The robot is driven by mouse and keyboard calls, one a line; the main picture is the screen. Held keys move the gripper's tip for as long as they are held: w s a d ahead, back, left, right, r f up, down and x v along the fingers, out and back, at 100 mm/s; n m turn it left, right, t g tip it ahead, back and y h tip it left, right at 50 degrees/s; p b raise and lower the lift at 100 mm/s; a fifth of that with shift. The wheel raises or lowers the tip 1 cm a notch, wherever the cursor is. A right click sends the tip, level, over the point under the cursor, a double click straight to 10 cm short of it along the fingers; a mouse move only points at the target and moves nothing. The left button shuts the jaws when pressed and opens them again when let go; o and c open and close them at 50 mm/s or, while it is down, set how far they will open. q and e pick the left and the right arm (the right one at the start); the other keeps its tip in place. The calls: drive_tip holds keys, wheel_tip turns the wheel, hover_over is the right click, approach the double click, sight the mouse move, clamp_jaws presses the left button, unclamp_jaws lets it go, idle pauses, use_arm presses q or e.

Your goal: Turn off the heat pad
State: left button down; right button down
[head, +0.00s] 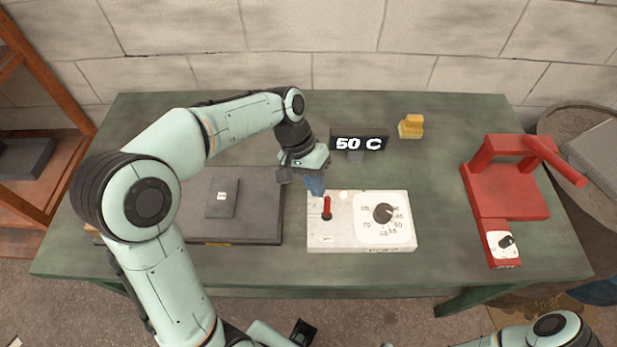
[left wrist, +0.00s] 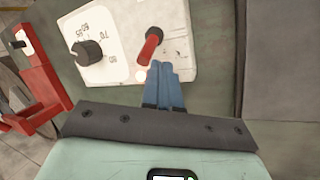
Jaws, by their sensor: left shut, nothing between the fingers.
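The white control box (head: 350,243) lies on the green bench and carries a red toggle lever (head: 327,207), a black dial (head: 383,213) and a small pale light (head: 343,196). The lever (left wrist: 150,44) and dial (left wrist: 88,53) also show in the left wrist view. The dark flat heat pad (head: 262,214) lies left of the box, with a small labelled plate (head: 221,198) on it. A black display (head: 360,143) behind the box reads 50 C. My left gripper (head: 316,188) is shut and empty, its blue fingertips (left wrist: 166,72) close beside the lever; I cannot tell whether they touch.
A red press-like stand (head: 505,190) with its own dial stands at the right of the bench. A yellow block (head: 411,127) sits at the back. A wooden shelf (head: 40,80) is at the left and a barrel (head: 575,120) at the right. The front bench strip is clear.

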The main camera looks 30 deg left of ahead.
drive_tip(key=shift+s+f, duration=0.1)
drive_tip(key=shift+f, duration=0.05)
use_arm(q)
drive_tip(key=shift+s+d+r+t+b, duration=0.15)
drive_tip(key=shift+s+t+b, duration=0.15)
drive_tip(key=shift+b, duration=0.2)
use_arm(e)
drive_tip(key=shift+s+f, duration=0.25)
drive_tip(key=shift+f, duration=0.25)
use_arm(q)
drive_tip(key=shift+y, duration=0.3)
use_arm(e)
drive_tip(key=shift+s+f, duration=0.1)
drive_tip(key=shift+f, duration=0.1)
